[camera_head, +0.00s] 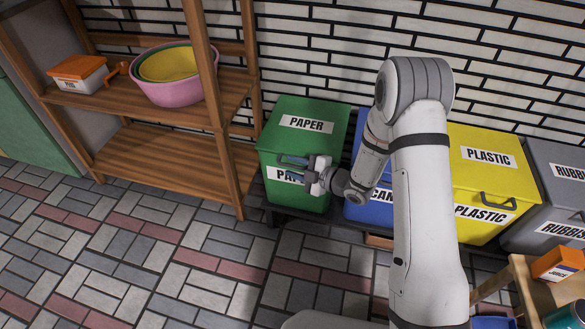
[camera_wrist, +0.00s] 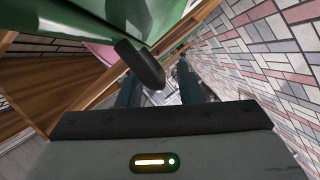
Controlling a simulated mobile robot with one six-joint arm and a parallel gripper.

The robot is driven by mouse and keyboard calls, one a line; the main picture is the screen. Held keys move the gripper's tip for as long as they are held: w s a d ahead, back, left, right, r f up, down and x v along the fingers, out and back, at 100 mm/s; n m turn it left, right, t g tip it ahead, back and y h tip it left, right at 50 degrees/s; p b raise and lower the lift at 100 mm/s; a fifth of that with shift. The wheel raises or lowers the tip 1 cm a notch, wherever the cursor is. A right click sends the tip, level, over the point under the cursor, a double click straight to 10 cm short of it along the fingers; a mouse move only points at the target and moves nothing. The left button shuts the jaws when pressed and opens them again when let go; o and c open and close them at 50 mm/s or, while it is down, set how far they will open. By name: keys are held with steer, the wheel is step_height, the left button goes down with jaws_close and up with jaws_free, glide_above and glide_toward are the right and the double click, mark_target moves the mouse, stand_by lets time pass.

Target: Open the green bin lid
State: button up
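The green bin (camera_head: 275,185) stands against the brick wall, with a PAPER label on its lid (camera_head: 325,140) and another on its front. The lid is down. My gripper (camera_head: 289,166) is at the bin's front, just below the lid's front edge, and partly covers the front label. In the wrist view, the two fingers of my gripper (camera_wrist: 163,92) are apart with a gap between them. A dark handle (camera_wrist: 140,64) hangs close to the fingers, under the green surface (camera_wrist: 75,18). I cannot tell whether the fingers touch the handle.
A blue bin (camera_head: 354,207), mostly behind my arm, a yellow bin (camera_head: 511,181) and a grey bin (camera_head: 548,158) stand to the right. A wooden shelf (camera_head: 150,165) with bowls (camera_head: 169,92) is on the left. A small wooden table (camera_head: 526,287) is at lower right. The tiled floor (camera_head: 130,260) in front is clear.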

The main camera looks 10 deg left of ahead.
steer(key=shift+w+a+f, duration=0.1)
steer(key=shift+w+a, duration=0.1)
steer(key=shift+a, duration=0.3)
steer(key=shift+c, duration=0.2)
jaws_close()
